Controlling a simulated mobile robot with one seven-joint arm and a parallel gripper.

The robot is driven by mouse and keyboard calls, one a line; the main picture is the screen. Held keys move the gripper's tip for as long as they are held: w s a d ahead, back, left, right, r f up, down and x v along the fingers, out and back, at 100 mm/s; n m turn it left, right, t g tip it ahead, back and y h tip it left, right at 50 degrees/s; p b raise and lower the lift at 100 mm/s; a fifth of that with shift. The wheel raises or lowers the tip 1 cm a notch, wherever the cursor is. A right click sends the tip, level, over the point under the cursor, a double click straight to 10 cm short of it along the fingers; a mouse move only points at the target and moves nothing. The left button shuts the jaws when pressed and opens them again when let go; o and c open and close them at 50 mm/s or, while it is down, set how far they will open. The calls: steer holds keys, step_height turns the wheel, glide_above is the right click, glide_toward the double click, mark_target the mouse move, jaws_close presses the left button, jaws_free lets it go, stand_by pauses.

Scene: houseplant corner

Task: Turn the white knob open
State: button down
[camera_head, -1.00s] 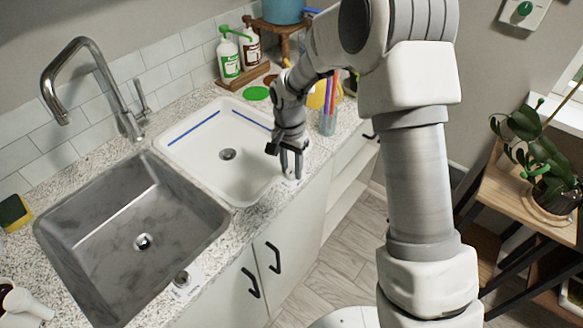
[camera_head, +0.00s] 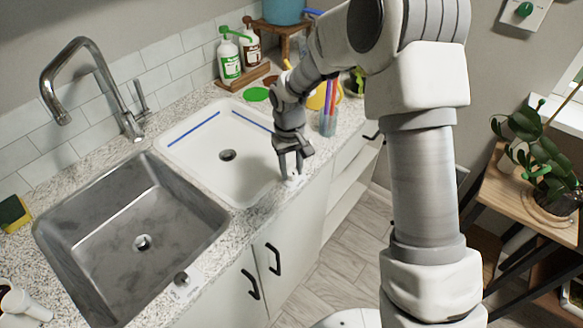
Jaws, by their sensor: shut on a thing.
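The white knob (camera_head: 295,181) is on the counter's front edge, beside the near right corner of the white basin. It is small, and my fingers hide much of it, so its angle cannot be made out. My gripper (camera_head: 291,175) points down over it with the fingertips at the knob, shut on it.
The white basin (camera_head: 185,165) lies left of my gripper. A cup of coloured sticks (camera_head: 328,122) stands behind it. The tall faucet (camera_head: 110,85) is far left.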

mark_target(290, 173)
steer(key=n, duration=0.4)
stand_by(0.6)
steer(key=c, duration=0.5)
jaws_free()
steer(key=shift+r, duration=0.1)
steer(key=r, duration=0.8)
steer(key=r+p, duration=0.1)
steer(key=r, duration=0.8)
steer(key=shift+s+a+r+p, duration=0.15)
steer(key=shift+s+a+p, duration=0.05)
steer(key=shift+p, duration=0.1)
